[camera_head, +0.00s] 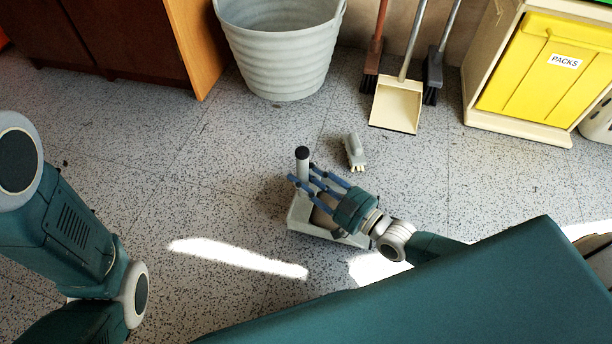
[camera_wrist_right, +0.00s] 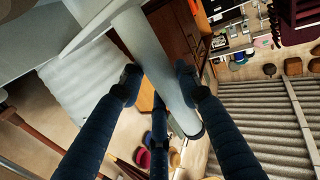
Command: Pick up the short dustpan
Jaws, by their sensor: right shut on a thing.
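The short dustpan (camera_head: 300,213) is pale grey, with a stubby upright handle ending in a black cap. It is in the middle of the head view, at or close to the floor; I cannot tell whether it touches. My right gripper (camera_head: 306,178) is shut on its handle, with blue fingers around the shaft. In the right wrist view the pale handle (camera_wrist_right: 158,62) runs between the fingers (camera_wrist_right: 157,82). The gripper hides part of the pan. My left arm shows at the left, but its gripper is outside the view.
A small hand brush (camera_head: 354,152) lies on the floor just beyond the dustpan. A long-handled dustpan (camera_head: 397,105) and brooms (camera_head: 434,75) stand at the back wall. A grey ribbed tub (camera_head: 282,55), a wooden cabinet (camera_head: 120,38) and a yellow-fronted bin (camera_head: 540,70) line the back. Floor at left is clear.

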